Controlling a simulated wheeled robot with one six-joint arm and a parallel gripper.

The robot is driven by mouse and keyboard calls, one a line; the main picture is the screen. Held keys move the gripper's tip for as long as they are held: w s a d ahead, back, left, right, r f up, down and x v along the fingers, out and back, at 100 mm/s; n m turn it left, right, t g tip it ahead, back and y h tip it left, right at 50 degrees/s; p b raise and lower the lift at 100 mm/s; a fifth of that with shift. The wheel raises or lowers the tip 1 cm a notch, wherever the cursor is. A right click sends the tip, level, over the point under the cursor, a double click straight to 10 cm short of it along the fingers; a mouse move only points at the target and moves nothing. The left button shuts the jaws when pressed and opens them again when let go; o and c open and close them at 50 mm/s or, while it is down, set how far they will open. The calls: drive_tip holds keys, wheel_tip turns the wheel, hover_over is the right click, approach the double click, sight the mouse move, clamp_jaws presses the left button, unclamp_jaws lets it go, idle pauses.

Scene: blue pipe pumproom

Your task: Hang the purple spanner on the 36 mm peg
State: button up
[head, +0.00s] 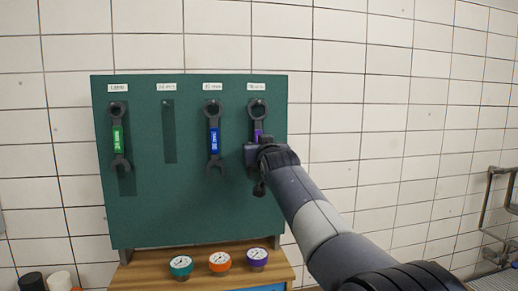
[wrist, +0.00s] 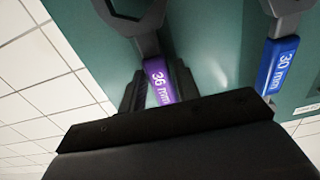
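The purple spanner (head: 258,114), marked 36 mm in the wrist view (wrist: 161,82), is upright against the teal board, under the rightmost label. Its ring end is up, at the peg position (head: 257,103); whether the ring is around the peg or just in front of it I cannot tell. My gripper (head: 258,148) is at its purple handle. In the wrist view my fingers (wrist: 160,92) lie close along both sides of the handle and look shut on it. The spanner's lower end is hidden behind my gripper.
The teal board (head: 140,215) also holds a green spanner (head: 117,140) and a blue 30 mm spanner (head: 213,138). The second place (head: 169,135) shows only a dark outline. Several coloured gauges (head: 219,262) sit on the wooden shelf (head: 150,272) below. Pipes (head: 490,205) stand far right.

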drive_tip(key=o, duration=0.3)
drive_tip(key=shift+o, duration=0.2)
drive_tip(key=shift+f, duration=0.15)
drive_tip(key=s+d+b, duration=0.2)
drive_tip(key=s+b, duration=0.2)
drive_tip(key=s, duration=0.6)
drive_tip(key=shift+s+b, duration=0.3)
drive_tip(key=shift+b, duration=0.1)
drive_tip(key=shift+w, duration=0.1)
drive_tip(key=w+a+p, duration=0.2)
drive_tip(key=w+p, duration=0.3)
drive_tip(key=w, duration=0.5)
drive_tip(key=shift+r, duration=0.3)
drive_tip(key=shift+s+d, duration=0.1)
